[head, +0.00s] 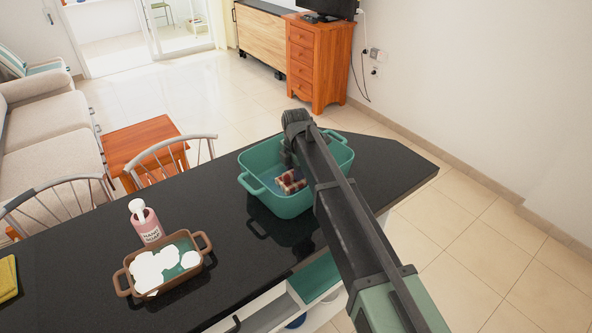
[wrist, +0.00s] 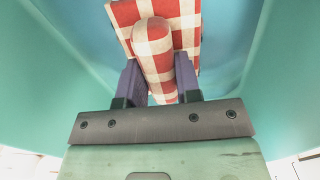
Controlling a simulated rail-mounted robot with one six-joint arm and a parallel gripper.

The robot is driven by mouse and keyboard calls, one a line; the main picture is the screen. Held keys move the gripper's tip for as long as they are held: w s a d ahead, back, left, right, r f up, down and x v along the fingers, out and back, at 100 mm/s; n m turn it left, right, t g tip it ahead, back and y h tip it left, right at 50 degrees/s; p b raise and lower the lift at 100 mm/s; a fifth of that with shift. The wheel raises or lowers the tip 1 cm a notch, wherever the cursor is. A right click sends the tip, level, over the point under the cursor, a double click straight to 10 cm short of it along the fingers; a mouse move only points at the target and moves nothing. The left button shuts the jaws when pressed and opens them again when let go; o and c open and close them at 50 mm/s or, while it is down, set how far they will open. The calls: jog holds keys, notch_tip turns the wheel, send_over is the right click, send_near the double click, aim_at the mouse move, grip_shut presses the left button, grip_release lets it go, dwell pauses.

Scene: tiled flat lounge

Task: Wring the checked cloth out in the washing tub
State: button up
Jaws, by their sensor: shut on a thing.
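The green washing tub (head: 272,198) stands on the dark counter and has a handle at each end. The red-and-white checked cloth (head: 291,181) is inside it, partly hidden behind my arm in the head view. In the wrist view my gripper (wrist: 164,85) is shut on the checked cloth (wrist: 153,45), with a finger on each side of a rolled part of it. A flatter part of the cloth spreads behind the roll. The tub's walls surround my gripper in the wrist view. My gripper's fingers (head: 287,157) are hard to make out in the head view.
A brown tray (head: 124,281) with white foamy shapes and a pink hand soap bottle (head: 147,222) stand left of the tub on the counter (head: 80,235). A yellow cloth (head: 8,278) lies at the far left. The counter between the tray and tub is clear.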

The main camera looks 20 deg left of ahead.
dwell(0.4)
notch_tip(320, 180, up, 16)
jog(key=p, duration=1.5)
jog(key=shift+f+p, duration=0.25)
jog(key=shift+p, duration=0.1)
